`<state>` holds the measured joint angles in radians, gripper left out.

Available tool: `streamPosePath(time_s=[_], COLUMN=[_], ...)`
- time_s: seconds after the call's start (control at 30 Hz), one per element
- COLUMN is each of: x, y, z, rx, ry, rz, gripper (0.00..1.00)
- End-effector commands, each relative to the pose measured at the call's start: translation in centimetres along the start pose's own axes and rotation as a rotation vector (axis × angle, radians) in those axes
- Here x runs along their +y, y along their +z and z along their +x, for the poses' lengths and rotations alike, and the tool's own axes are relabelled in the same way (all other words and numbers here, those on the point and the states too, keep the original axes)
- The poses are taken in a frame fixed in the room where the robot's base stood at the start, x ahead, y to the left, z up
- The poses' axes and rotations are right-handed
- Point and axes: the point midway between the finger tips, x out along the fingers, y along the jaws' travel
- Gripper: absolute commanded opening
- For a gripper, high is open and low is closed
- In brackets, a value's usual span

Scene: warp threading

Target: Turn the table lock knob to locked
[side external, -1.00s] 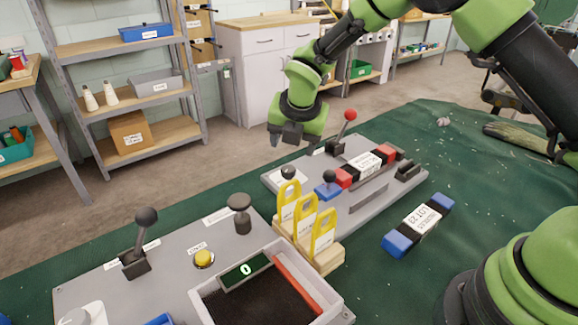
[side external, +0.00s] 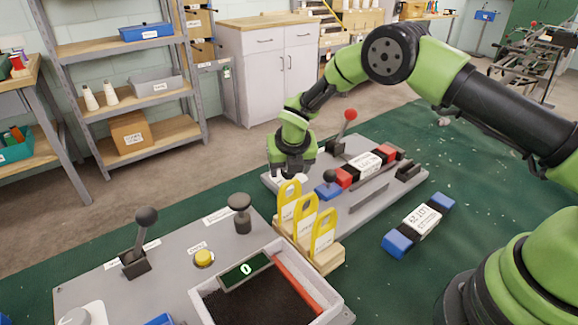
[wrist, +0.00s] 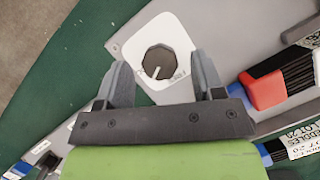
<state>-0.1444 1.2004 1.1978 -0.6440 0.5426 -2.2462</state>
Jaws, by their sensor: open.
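The lock knob (wrist: 159,62) is a dark, many-sided dial with a white pointer line, on a white plate (wrist: 182,88) fixed to the grey panel. In the wrist view its pointer is directed down and slightly left. My gripper (wrist: 163,73) is open, with one finger on each side of the knob's line and clear space between finger and dial. The knob lies between and a little ahead of the fingertips; contact does not show. In the side external view my gripper (side external: 290,174) is low over the plate and hides the knob. Lock markings are not readable.
Yellow-handled tags in a wooden block (side external: 325,258) stand just in front of my gripper. A red-ball lever (side external: 350,115) and a red, black and blue cartridge (side external: 366,162) are to the right. A blue-ended cartridge (side external: 420,222) lies on the green cloth.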

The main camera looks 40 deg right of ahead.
Motion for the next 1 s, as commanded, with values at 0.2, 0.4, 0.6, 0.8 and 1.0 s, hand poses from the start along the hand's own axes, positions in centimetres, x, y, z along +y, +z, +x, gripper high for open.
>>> streamPosePath(time_s=[0.2, 0.4, 0.6, 0.8, 1.0], x=[-0.01, -0.01, 0.01, 0.05, 0.15], y=[0.01, 0.01, 0.01, 0.03, 0.07], z=[0.33, 0.31, 0.29, 0.29, 0.31], rx=[0.0, 0.0, -0.001, -0.001, -0.003], ry=[0.0, 0.0, 0.001, -0.008, -0.044], rz=[0.0, 0.001, 0.001, 0.023, 0.108], gripper=[0.62, 0.41, 0.13, 0.13, 0.13])
